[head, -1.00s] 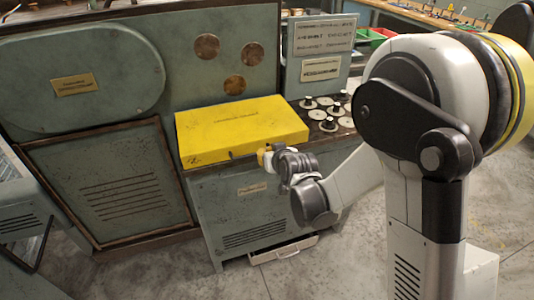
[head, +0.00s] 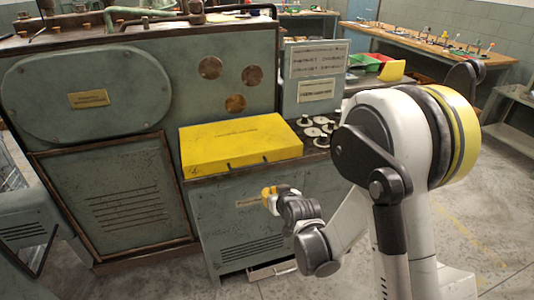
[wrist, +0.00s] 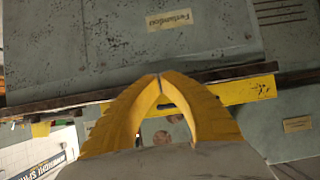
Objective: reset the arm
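My arm (head: 345,225) reaches left from the right side of the head view, bent at the elbow. My gripper (head: 268,194) has yellow fingers and is in front of the grey-green cabinet, below the front edge of the yellow cover. In the wrist view the two yellow fingertips (wrist: 160,76) meet, with an empty gap behind the tips. The gripper is shut and holds nothing I can see.
The yellow cover (head: 240,143) lies on the cabinet (head: 225,215), with round metal parts (head: 313,131) beside it. A large machine (head: 105,190) stands left. A shallow drawer (head: 272,270) sits low under the cabinet. Open floor (head: 490,225) lies right; a workbench (head: 420,42) stands behind.

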